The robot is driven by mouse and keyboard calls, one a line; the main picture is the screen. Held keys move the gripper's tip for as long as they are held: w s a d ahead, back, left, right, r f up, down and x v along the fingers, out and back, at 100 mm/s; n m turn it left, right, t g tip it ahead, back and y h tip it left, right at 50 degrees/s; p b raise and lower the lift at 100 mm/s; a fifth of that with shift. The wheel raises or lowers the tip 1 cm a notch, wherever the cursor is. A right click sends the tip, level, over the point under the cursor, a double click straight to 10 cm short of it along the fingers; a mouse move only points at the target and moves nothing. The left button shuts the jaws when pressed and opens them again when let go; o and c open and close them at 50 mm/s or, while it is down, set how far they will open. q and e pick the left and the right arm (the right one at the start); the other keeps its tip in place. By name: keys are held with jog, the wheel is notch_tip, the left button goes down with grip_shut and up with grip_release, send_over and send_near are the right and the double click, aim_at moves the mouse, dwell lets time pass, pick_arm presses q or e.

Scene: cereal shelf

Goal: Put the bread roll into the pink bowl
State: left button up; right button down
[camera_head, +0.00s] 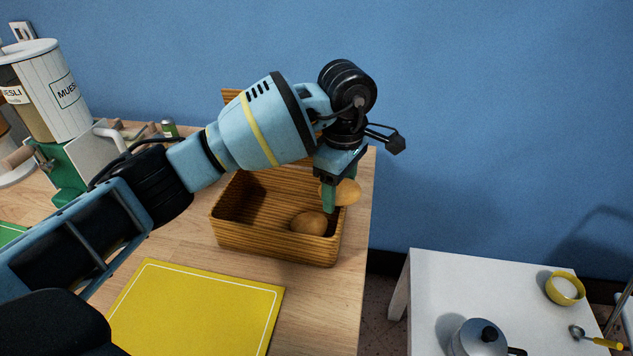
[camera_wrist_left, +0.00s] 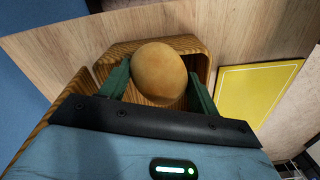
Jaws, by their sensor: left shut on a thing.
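My left gripper (camera_head: 336,195) is shut on a round tan bread roll (camera_head: 349,191) at the right end of a wooden basket (camera_head: 275,241), level with or just above its rim. In the left wrist view the roll (camera_wrist_left: 159,72) sits between the two green fingers, with the basket behind it. A second bread roll (camera_head: 309,222) lies inside the basket in the head view. No pink bowl shows in either view. My right gripper is not in view.
A yellow board (camera_head: 195,308) lies in front of the basket on the wooden counter. Muesli dispensers (camera_head: 50,90) stand at the left. A lower white table (camera_head: 440,290) at the right holds a yellow bowl (camera_head: 565,288), a lidded pot (camera_head: 478,340) and a spoon (camera_head: 590,338).

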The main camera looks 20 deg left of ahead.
pick_arm(q)
jog(key=shift+w+d, duration=0.1)
jog(key=shift+d, duration=0.7)
